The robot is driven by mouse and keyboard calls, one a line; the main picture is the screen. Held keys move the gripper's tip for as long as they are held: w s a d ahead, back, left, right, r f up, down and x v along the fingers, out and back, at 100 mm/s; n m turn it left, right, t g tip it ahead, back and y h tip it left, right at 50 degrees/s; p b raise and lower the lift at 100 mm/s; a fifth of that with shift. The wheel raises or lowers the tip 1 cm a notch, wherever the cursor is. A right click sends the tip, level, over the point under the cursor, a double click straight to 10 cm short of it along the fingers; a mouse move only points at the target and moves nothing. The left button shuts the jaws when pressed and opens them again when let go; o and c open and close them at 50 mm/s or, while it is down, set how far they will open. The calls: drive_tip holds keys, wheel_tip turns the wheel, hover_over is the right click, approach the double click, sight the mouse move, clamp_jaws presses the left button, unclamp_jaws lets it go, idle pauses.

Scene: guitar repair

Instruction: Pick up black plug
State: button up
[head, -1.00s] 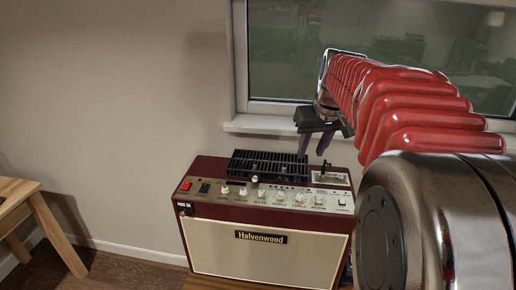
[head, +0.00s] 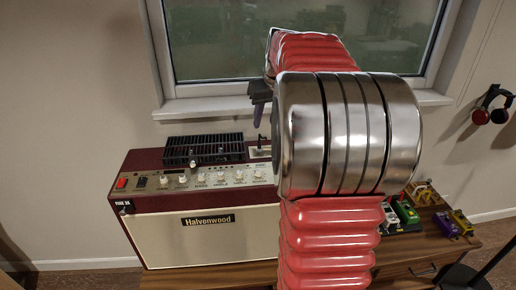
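A small dark upright piece (head: 260,142), which may be the black plug, stands on the right part of the amplifier's top panel. It is too small to identify for certain. My gripper (head: 257,112) hangs above that part of the amplifier, in front of the window sill, and appears apart from the dark piece. My arm hides part of the gripper, so its finger gap does not show clearly. The maroon and cream Halvenwood amplifier (head: 205,240) stands below, its right end hidden behind my arm.
A black grille (head: 203,149) and a row of white knobs (head: 200,178) are on the amplifier. Several small pedals, one green (head: 406,212), sit on the wooden table (head: 440,248) at right. Red headphones (head: 491,112) hang on the right wall. The window sill (head: 205,106) is behind my gripper.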

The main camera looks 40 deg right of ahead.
hover_over(259, 142)
drive_tip(key=s, duration=0.2)
drive_tip(key=shift+a+f, duration=0.2)
drive_tip(key=shift+f, duration=2.75)
drive_tip(key=shift+x, duration=2.55)
drive_tip(key=shift+c, duration=0.4)
clamp_jaws()
